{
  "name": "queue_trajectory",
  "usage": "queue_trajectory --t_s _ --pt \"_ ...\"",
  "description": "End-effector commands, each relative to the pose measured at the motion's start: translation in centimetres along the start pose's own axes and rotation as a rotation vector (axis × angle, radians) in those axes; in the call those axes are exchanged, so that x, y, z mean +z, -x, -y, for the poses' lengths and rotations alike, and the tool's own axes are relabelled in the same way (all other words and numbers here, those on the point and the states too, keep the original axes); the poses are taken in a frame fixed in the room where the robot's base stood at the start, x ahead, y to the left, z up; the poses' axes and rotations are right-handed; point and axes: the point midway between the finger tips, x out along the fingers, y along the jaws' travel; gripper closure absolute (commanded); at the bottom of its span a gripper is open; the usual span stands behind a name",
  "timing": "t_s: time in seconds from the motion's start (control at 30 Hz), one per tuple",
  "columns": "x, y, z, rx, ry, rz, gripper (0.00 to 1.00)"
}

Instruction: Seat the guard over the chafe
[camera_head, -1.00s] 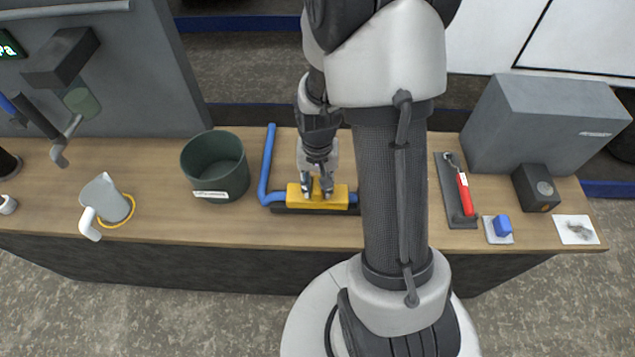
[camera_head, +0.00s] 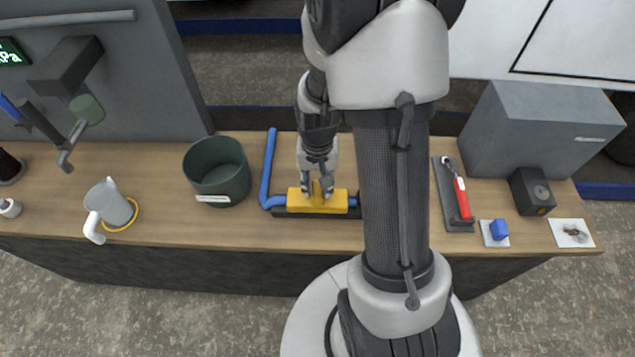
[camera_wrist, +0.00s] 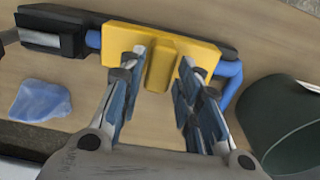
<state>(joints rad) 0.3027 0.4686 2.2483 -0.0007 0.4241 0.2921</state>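The yellow guard (camera_head: 333,203) is a block with a raised middle grip. It lies along the straight run of the blue hose (camera_head: 267,170), above a dark base (camera_head: 290,213). The wrist view shows the guard (camera_wrist: 114,40) with hose coming out at both ends. The chafe itself is not visible; the guard may cover it. My gripper (camera_head: 317,190) is directly above the guard. In the wrist view my gripper (camera_wrist: 160,72) has its fingers apart, one on each side of the raised grip, with gaps visible. I cannot tell whether the fingertips touch the guard.
A green bin (camera_head: 217,172) stands left of the hose. A grey jug (camera_head: 109,205) is farther left. A red-handled tool (camera_head: 462,197) on a dark mat, a blue piece (camera_head: 499,229) and a grey box (camera_head: 535,125) are at right. A blue cloth (camera_wrist: 40,100) lies near the guard.

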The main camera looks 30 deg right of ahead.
Motion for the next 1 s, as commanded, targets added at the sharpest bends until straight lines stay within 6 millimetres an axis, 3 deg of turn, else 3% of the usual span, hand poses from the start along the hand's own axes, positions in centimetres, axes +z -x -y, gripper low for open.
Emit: queue_trajectory --t_s 0.63,1.0 --pt "-0.01 1.11 0.00 0.000 0.000 0.000 0.68" --pt "0.00 1.11 0.00 0.000 0.000 0.000 0.45"
